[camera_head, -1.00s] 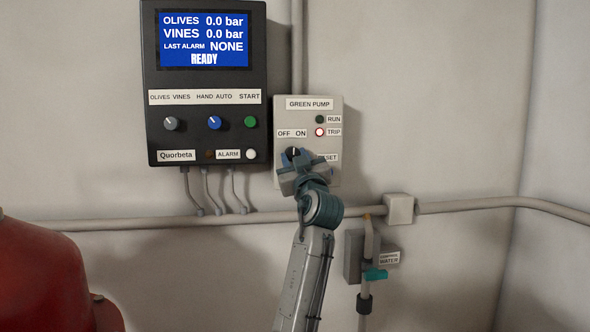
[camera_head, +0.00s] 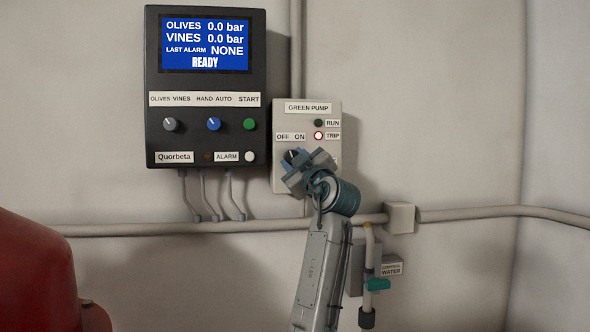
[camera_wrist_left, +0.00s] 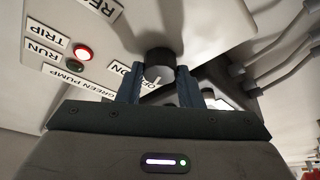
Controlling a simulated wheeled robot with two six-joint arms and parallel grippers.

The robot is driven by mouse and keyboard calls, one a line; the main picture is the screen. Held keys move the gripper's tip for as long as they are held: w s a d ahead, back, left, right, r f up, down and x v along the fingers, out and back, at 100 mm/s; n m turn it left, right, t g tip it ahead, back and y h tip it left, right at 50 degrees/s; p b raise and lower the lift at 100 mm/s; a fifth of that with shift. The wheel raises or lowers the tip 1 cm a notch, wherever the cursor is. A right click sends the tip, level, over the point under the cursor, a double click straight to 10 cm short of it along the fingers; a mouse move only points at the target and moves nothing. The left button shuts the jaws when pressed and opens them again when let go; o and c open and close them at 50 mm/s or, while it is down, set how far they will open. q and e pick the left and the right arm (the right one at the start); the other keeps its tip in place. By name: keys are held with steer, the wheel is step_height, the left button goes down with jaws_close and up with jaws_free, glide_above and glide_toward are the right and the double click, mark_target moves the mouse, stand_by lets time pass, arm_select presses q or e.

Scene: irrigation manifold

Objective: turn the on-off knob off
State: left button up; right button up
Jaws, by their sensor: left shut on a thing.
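The on-off knob (camera_head: 291,155) is black and sits below the OFF and ON labels on the grey GREEN PUMP box (camera_head: 284,180). My left gripper (camera_head: 299,161) is at it, rolled at a slant, and covers much of it. In the left wrist view the dark round knob (camera_wrist_left: 160,62) is between the two fingers of my left gripper (camera_wrist_left: 158,85), which is shut on it. A white pointer mark shows on the knob near the partly hidden OFF label; its exact setting is hard to tell. My right gripper is not in view.
The TRIP lamp (camera_head: 318,136) glows red and the RUN lamp (camera_head: 318,123) is dark. A black Quorbeta controller (camera_head: 152,100) hangs to the left. Pipes and a teal-handled water valve (camera_head: 377,285) are below right. A red tank (camera_head: 40,275) stands lower left.

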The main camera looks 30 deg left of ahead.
arm_select(q)
steer(key=shift+n+g+b, duration=0.6)
steer(key=shift+n+g, duration=0.1)
steer(key=shift+n, duration=1.1)
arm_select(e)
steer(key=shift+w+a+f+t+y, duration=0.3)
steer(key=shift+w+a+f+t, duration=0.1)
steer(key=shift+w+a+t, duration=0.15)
arm_select(q)
steer(key=shift+d, duration=0.1)
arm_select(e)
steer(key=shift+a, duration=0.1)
arm_select(q)
steer(key=o, duration=1)
steer(key=shift+d, duration=0.1)
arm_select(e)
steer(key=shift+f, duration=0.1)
arm_select(q)
steer(key=b+v, duration=0.1)
steer(key=v, duration=0.9)
steer(key=shift+s+d+f+b, duration=0.1)
steer(key=shift+s+d+b, duration=0.1)
steer(key=shift+b, duration=0.15)
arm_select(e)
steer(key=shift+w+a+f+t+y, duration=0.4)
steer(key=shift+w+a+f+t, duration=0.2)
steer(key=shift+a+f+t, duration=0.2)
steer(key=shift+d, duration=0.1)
